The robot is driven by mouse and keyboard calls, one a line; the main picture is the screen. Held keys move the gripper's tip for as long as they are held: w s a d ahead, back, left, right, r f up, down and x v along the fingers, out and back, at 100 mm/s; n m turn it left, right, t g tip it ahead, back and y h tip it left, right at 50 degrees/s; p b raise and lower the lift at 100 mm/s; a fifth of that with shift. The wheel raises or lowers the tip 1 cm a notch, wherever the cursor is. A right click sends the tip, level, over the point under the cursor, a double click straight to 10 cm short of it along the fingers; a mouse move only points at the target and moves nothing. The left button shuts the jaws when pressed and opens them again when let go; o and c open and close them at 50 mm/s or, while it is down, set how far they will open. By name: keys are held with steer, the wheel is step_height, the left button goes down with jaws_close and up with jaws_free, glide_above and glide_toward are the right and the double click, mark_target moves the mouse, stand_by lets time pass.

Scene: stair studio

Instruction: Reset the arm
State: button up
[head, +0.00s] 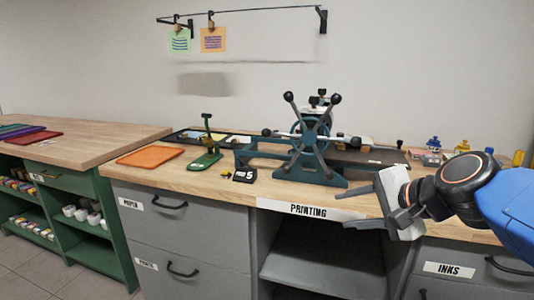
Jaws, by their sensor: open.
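My gripper (366,205) is in the right part of the head view, in front of the counter's front edge. Its two grey fingers point left and are spread apart, with nothing between them. My blue arm comes in from the right edge. The gripper overlaps the wooden counter (225,188) in the picture; I see no contact with anything.
A dark teal press (310,150) with a spoked wheel stands on the counter, left of my gripper. An orange tray (150,156), a small green tool (206,150) and a black number block (245,175) lie further left. Several ink bottles (433,145) stand behind my arm.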

steer(key=s+d+f+n+g+h, duration=0.2)
steer(key=s+d+f+n+h, duration=0.1)
steer(key=s+d+f+n, duration=0.2)
steer(key=s+d+f+n+g+h, duration=0.2)
steer(key=s+d+f+n+h, duration=0.1)
steer(key=s+d+f+n, duration=0.2)
steer(key=s+f+n, duration=0.2)
steer(key=s+f, duration=0.2)
steer(key=f, duration=0.1)
steer(key=shift+s+d+f, duration=0.1)
